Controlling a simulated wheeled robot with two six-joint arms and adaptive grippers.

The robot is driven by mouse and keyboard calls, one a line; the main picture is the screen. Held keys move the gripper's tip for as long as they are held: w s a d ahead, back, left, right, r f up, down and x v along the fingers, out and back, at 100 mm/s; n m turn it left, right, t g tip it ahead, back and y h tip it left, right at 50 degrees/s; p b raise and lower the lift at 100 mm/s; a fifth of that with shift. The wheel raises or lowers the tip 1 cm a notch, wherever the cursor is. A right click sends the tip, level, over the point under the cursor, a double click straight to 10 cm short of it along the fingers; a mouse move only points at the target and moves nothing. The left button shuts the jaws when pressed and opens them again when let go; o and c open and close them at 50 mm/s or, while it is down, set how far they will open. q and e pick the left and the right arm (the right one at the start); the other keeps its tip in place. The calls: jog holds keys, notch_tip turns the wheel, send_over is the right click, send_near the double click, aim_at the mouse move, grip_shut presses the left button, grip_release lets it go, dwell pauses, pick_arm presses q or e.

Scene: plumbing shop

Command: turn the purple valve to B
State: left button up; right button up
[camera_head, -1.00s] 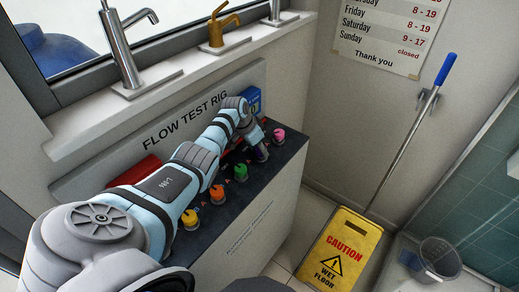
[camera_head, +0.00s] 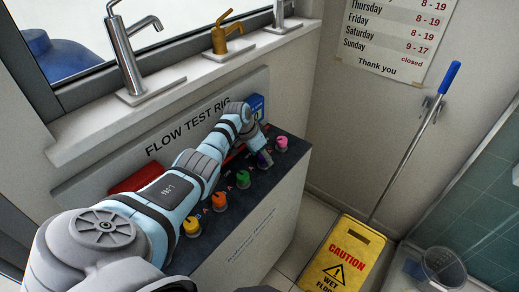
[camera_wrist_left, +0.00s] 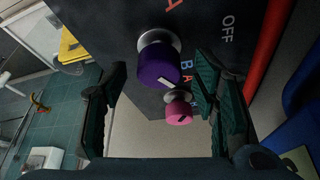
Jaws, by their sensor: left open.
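The purple valve (camera_wrist_left: 160,66) is a round knob with a pale pointer mark, seen large in the left wrist view. In the head view the purple valve (camera_head: 264,160) stands on the dark top of the flow test rig, between the green valve (camera_head: 243,179) and the pink valve (camera_head: 281,144). The letters B and A show on the panel close beside it in the wrist view. My left gripper (camera_wrist_left: 160,110) is open, with a finger on either side of the purple valve's line and nothing held. Contact with the knob cannot be told. My right gripper is not in view.
Orange (camera_head: 219,201) and yellow (camera_head: 191,227) valves stand in the same row. The pink valve also shows between the fingers in the wrist view (camera_wrist_left: 179,107). A red pipe (camera_wrist_left: 268,55) runs along the panel. A yellow wet floor sign (camera_head: 345,251) stands right of the rig.

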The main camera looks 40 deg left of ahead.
pick_arm(q)
jog(key=v, duration=1.1)
jog(key=shift+r, duration=0.2)
jog(key=shift+s, duration=0.1)
